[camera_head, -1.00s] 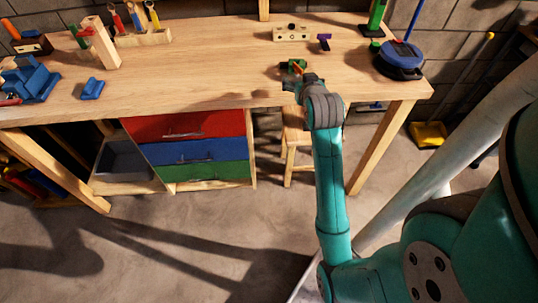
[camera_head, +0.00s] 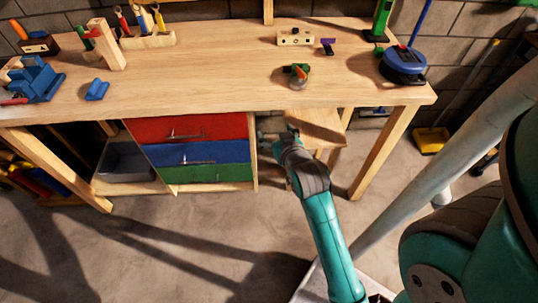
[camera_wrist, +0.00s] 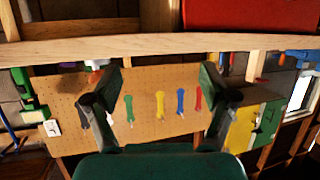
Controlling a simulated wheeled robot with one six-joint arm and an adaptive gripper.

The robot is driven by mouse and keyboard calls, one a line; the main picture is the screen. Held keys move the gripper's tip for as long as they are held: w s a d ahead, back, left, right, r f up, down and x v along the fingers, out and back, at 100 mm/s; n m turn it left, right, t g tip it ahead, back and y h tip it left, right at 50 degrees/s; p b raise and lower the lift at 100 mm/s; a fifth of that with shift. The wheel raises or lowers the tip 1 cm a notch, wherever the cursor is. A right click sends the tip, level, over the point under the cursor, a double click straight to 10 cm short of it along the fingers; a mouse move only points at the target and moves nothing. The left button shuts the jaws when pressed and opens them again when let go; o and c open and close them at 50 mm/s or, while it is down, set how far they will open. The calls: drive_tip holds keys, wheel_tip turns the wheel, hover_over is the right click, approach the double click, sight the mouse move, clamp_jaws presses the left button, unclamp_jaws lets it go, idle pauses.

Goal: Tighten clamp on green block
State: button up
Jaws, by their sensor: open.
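A small green block (camera_head: 296,70) with an orange part and a rounded grey part stands on the workbench (camera_head: 200,80), near its front edge. These parts look like a clamp on the block, but they are too small to tell how tight it is. My gripper (camera_head: 266,140) is below and in front of the bench edge, beside the drawers and apart from the block. In the wrist view my gripper (camera_wrist: 160,82) is open, with nothing between its fingers. The green block cannot be made out in that view.
A red drawer (camera_head: 190,127) and a wooden stool (camera_head: 318,125) are close to my gripper. On the bench are a blue vise (camera_head: 36,80), a small blue piece (camera_head: 96,90), a holed wooden block (camera_head: 295,38) and a round blue object (camera_head: 403,63). The wrist view shows a pegboard (camera_wrist: 145,90).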

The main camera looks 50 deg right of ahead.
drive_tip(key=s+a+f+n+t+y, duration=0.1)
drive_tip(key=s+a+f, duration=0.1)
drive_tip(key=a, duration=0.4)
drive_tip(key=shift+f, duration=0.4)
